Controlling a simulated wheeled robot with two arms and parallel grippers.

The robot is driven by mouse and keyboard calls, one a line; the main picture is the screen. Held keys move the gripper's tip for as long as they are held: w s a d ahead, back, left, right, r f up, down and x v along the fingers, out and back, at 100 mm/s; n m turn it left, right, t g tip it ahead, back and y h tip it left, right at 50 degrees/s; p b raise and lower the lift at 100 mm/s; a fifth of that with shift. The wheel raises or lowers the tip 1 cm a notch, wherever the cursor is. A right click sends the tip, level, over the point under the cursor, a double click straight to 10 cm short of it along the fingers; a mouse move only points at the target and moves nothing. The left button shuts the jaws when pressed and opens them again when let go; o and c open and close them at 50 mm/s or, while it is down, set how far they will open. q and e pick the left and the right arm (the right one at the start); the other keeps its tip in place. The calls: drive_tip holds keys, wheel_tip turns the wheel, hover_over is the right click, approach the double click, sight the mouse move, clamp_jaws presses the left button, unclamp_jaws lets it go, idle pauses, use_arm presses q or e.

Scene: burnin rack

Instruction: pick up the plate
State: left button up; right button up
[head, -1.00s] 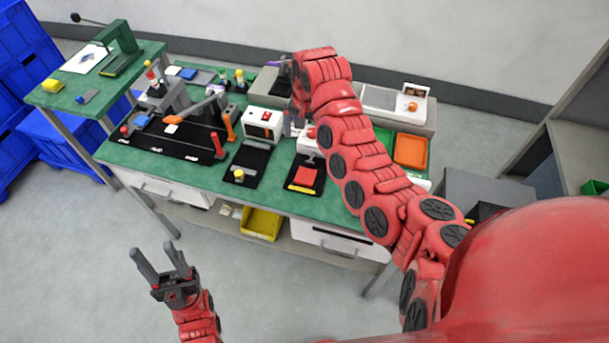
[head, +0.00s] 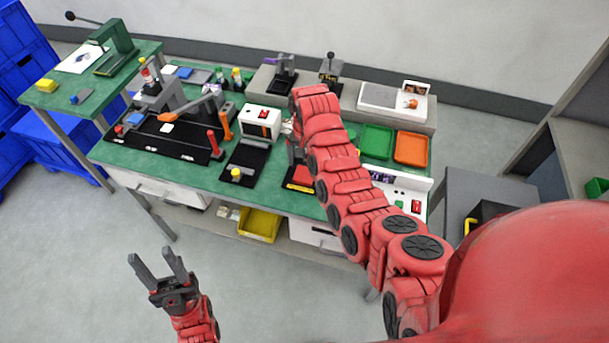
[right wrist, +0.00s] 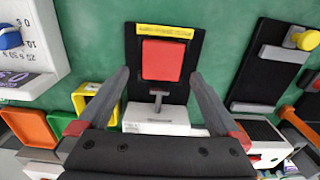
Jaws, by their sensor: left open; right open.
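A red square plate (right wrist: 163,60) lies on a black fixture base (right wrist: 188,88) with a yellow strip along one edge. In the head view my right arm partly covers the red plate (head: 302,177). My right gripper (right wrist: 158,74) is open and empty. In the right wrist view its two fingers reach out on either side of the fixture, and the plate appears between the fingertips, with no contact visible. In the head view this gripper is mostly hidden behind my arm. My left gripper (head: 158,265) is open and empty, away from the bench over the floor.
A small white block with a T-shaped handle (right wrist: 157,115) stands beside the plate. A white box with a red display (head: 260,122) and a black base with a yellow knob (head: 246,162) stand left of it. Green (head: 377,141) and orange (head: 411,149) trays lie right.

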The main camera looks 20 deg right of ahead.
sight(304, 173)
drive_tip(key=shift+f+p, duration=0.15)
drive_tip(key=shift+p, duration=0.15)
drive_tip(key=f, duration=0.1)
drive_tip(key=f+p, duration=0.1)
drive_tip(key=f, duration=0.1)
drive_tip(key=shift+a, duration=0.2)
drive_tip(key=shift+f+p, duration=0.4)
drive_tip(key=shift+f, duration=0.45)
drive_tip(key=c, duration=1.2)
drive_tip(key=shift+c, duration=0.2)
drive_tip(key=shift+w+r, duration=0.1)
